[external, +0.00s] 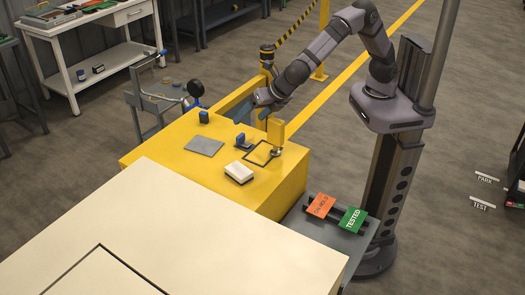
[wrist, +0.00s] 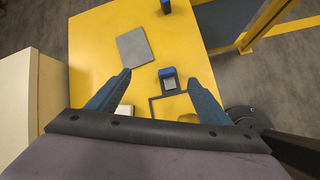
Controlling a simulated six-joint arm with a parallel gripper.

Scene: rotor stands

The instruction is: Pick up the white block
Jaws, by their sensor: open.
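The white block (external: 239,171) lies on the yellow table (external: 170,150), near its front edge beside the cream surface. In the wrist view a small part of the white block (wrist: 124,110) shows next to the left finger; the rest is hidden by my gripper. My gripper (external: 249,110) is above the far part of the yellow table, behind and apart from the block. In the wrist view my gripper (wrist: 158,76) has its two blue fingers spread wide, with nothing held between them.
A grey plate (external: 204,146), a blue block (external: 204,117), a blue-and-grey piece (external: 242,141) and a dark square outline share the table. A yellow upright (external: 276,134) stands at the right. Orange and green "TESTED" (external: 352,220) signs lie on a grey shelf.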

